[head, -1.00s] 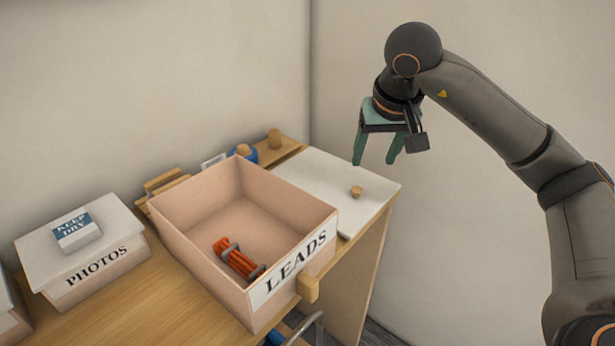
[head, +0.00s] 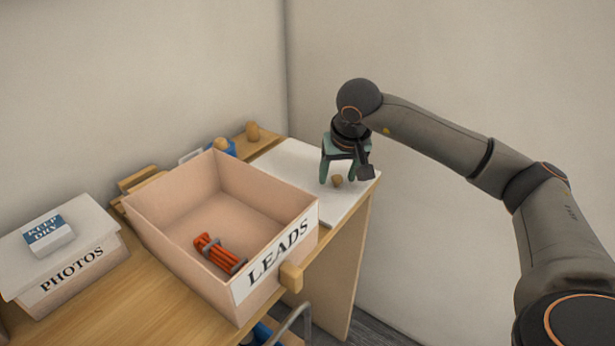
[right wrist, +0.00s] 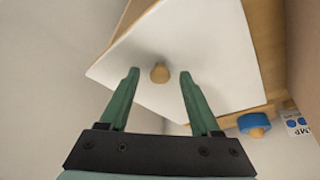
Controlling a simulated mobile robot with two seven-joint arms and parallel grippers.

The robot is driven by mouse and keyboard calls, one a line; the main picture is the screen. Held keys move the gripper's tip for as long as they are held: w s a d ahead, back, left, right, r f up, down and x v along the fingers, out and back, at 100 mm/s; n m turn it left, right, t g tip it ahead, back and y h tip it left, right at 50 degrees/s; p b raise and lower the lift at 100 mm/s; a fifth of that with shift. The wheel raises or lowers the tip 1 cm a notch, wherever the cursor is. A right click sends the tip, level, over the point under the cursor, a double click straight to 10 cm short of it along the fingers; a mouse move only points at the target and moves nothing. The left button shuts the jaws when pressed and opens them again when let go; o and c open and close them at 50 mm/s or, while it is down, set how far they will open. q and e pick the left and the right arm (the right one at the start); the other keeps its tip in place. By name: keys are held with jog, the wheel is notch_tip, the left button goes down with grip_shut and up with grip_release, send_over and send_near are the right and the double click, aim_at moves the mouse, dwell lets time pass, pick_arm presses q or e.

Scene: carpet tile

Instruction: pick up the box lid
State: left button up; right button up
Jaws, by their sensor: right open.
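The white box lid (head: 277,162) lies flat on the desk, right of the open LEADS box (head: 165,225). Its small wooden knob (head: 337,181) sticks up from its top; in the right wrist view the knob (right wrist: 159,73) is just beyond the fingertips, roughly midway between them. The lid (right wrist: 207,45) also fills much of that view. My right gripper (head: 337,179) is open and empty, pointing down over the lid at the knob. It also shows in the right wrist view (right wrist: 158,74). My left gripper is not in view.
The LEADS box holds a bundle of orange leads (head: 218,252). A lidded PHOTOS box (head: 75,272) with a KEEP DRY block (head: 48,234) stands at the left. A blue item with a wooden knob (right wrist: 255,123) is beside the lid. A wall stands close behind the desk.

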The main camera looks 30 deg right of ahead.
jog(key=shift+w+f, duration=0.1)
jog(key=shift+f, duration=0.25)
jog(key=shift+c, duration=0.2)
grip_shut()
